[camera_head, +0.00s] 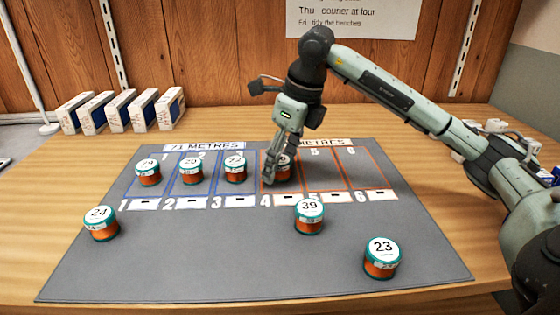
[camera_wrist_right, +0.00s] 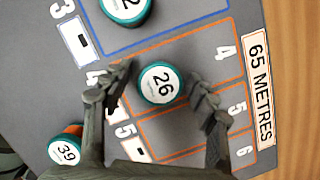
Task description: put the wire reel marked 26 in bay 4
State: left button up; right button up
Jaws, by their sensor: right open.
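The wire reel marked 26 (camera_wrist_right: 161,84) has a teal rim, a white top and an orange body. It stands upright on the mat inside the orange-outlined bay 4 (camera_wrist_right: 222,50). In the head view the reel (camera_head: 284,172) is partly hidden behind my right gripper (camera_head: 274,167). My right gripper is open and low over the bay. In the right wrist view its fingers (camera_wrist_right: 158,92) stand on either side of the reel, with gaps between them and it. My left gripper is not in view.
Reels stand in blue-outlined bays 1 (camera_head: 148,173), 2 (camera_head: 191,173) and 3 (camera_head: 235,170). Loose reels marked 24 (camera_head: 101,224), 39 (camera_head: 309,217) and 23 (camera_head: 382,259) stand on the front of the grey mat (camera_head: 220,265). Bays 5 and 6 (camera_head: 357,172) are empty. Boxes (camera_head: 118,111) stand back left.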

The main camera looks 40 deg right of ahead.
jog(key=shift+r, duration=0.4)
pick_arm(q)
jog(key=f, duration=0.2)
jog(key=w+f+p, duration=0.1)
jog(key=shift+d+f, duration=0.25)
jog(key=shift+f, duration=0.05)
pick_arm(e)
jog(key=v, duration=1.1)
jog(key=shift+r, duration=0.2)
